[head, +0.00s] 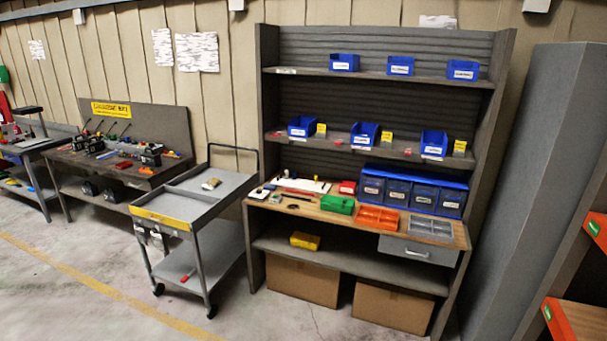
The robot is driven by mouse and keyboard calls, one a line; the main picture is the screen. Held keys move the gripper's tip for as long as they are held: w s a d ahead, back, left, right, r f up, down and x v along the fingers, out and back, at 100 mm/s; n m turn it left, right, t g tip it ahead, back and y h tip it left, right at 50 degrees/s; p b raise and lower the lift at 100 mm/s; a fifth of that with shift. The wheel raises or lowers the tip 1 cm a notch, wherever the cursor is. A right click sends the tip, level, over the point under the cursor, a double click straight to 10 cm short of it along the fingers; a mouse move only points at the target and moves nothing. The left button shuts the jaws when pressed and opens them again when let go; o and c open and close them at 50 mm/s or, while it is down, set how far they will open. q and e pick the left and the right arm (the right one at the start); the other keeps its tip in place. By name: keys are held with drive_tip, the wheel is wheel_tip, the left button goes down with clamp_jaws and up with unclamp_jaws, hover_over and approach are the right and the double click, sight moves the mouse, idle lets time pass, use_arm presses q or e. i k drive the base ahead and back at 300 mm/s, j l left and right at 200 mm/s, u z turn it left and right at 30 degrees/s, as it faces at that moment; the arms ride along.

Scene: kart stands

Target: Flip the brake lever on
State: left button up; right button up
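Neither of my grippers is in view. I cannot clearly pick out a brake lever. A grey cart (205,208) with a yellow front strip and a dark push handle (233,148) stands between the workbench and the shelf unit. Its small dark casters (212,312) rest on the floor, too small to show any lever on them. Thin dark stalks (105,127) rise at the back of the left workbench (135,178), under a yellow sign; I cannot tell what they are.
A tall shelf unit (505,55) holds blue bins (344,62), a green box (337,204) and orange trays (376,218), with cardboard boxes (302,282) below. A grey column (535,180) and orange-edged shelving (560,325) stand at the right. The concrete floor (80,290) at front left is clear.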

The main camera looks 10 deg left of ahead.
sight(185, 279)
drive_tip(key=i+u, duration=0.25)
drive_tip(key=i, duration=0.3)
drive_tip(key=i+l+u, duration=0.25)
drive_tip(key=i, duration=0.25)
drive_tip(key=i+j+u, duration=0.15)
drive_tip(key=i+u, duration=0.9)
